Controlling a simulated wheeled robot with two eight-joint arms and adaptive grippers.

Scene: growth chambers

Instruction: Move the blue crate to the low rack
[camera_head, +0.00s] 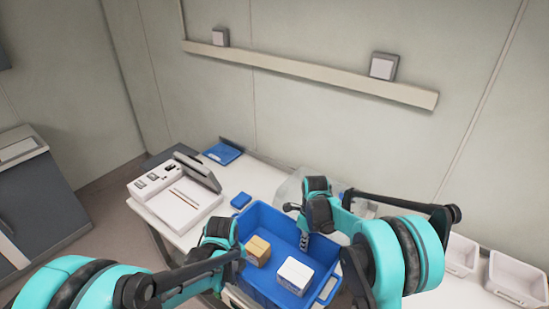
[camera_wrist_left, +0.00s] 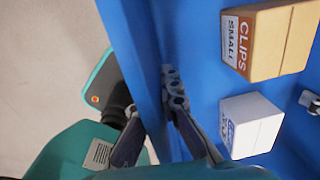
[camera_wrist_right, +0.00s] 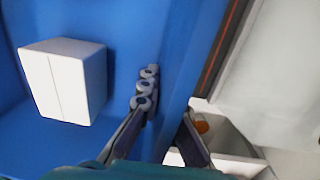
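The blue crate (camera_head: 268,222) is at the lower middle of the head view, with a brown box (camera_head: 257,251) and a white box (camera_head: 295,275) inside. My left gripper (camera_head: 238,256) is at its left wall. In the left wrist view one finger is inside the blue wall (camera_wrist_left: 140,40) and the other outside, its tip hidden. My right gripper (camera_head: 304,241) is at the opposite wall, one finger inside and one outside, as the right wrist view shows (camera_wrist_right: 165,100). Both look shut on the walls. I cannot make out the low rack for certain.
A white table (camera_head: 262,178) bears a grey-white device (camera_head: 180,205), a blue tray (camera_head: 222,153) and a small blue item (camera_head: 241,200). White bins (camera_head: 517,278) stand at the right. A dark cabinet (camera_head: 45,200) is at the left, with bare floor between.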

